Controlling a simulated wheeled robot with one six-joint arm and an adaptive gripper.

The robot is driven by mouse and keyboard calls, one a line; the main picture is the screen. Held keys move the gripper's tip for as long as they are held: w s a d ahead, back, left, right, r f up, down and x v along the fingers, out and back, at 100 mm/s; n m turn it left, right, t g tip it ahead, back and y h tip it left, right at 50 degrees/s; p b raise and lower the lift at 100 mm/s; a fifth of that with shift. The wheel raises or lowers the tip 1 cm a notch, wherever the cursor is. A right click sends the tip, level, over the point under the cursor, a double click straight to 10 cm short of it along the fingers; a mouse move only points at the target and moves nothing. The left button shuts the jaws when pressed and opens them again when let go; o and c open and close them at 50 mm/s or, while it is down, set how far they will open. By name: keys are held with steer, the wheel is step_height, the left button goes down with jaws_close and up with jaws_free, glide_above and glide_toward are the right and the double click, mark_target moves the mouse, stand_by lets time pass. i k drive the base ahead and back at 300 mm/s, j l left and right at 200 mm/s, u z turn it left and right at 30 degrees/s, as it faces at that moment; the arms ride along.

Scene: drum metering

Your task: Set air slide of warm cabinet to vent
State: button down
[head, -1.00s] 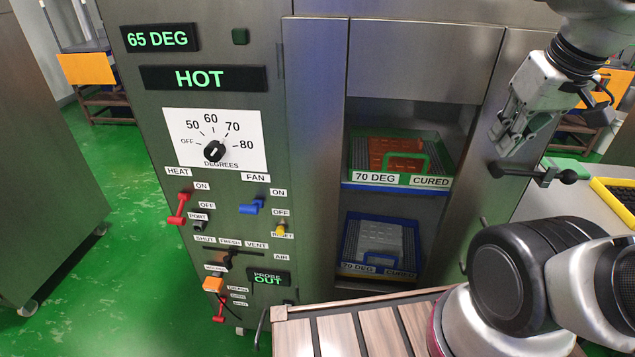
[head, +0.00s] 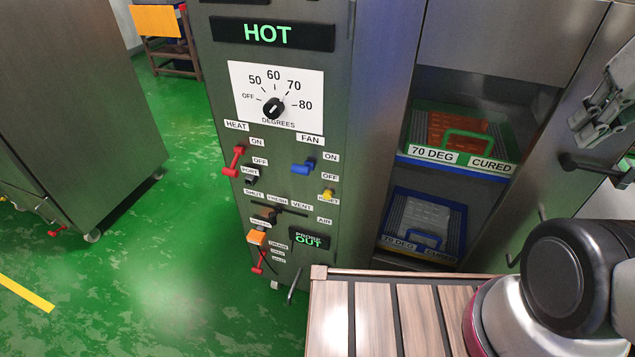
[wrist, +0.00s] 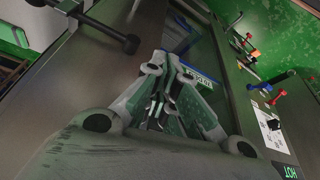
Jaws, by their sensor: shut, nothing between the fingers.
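The warm cabinet's control panel (head: 345,130) stands in the middle of the head view. Its air slide (head: 266,214) is a dark knob on a horizontal slot labelled SHUT, FRESH and VENT. The knob sits near FRESH, left of VENT; its exact setting is hard to tell at this size. My gripper (head: 590,128) is at the right edge of the head view, partly cut off. It is far to the right of the slide and higher in the picture. In the wrist view my gripper (wrist: 160,100) is shut and empty.
Close around the slide are a red heat lever (head: 233,163), a blue fan lever (head: 303,167), a yellow reset knob (head: 327,195) and an orange knob (head: 257,237). A slatted wooden surface (head: 372,310) juts out below right. An open compartment holds two trays. Green floor (head: 165,260) lies clear at left.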

mark_target(273, 220)
steer(key=j+u, duration=0.7)
